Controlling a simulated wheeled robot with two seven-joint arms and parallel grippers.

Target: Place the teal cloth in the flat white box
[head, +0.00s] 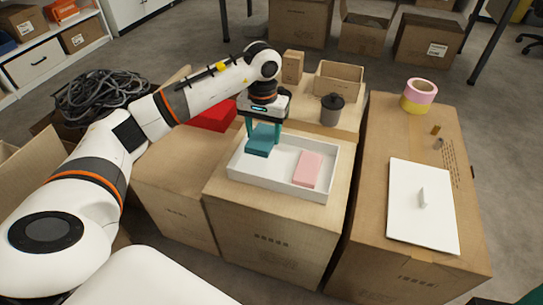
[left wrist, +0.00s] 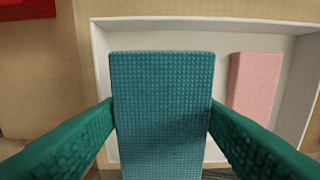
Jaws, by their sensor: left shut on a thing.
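The teal cloth (head: 261,141) is a folded, textured block. My left gripper (head: 264,130) is shut on it, with one finger against each side. The cloth also fills the middle of the left wrist view (left wrist: 162,110). In the head view it is over the left part of the flat white box (head: 262,184). I cannot tell whether it touches the box floor. The white box is open and shallow, and its rim also shows in the left wrist view (left wrist: 200,24). A pink block (head: 308,169) lies in the right part of the box. My right gripper is not in view.
The box stands on a carton (head: 265,245). A red item (head: 213,115) lies behind left. A dark canister (head: 332,109) and small cartons stand behind. On the right carton are pink and yellow tape rolls (head: 419,95) and a white panel (head: 422,220). Black cables (head: 100,97) lie at left.

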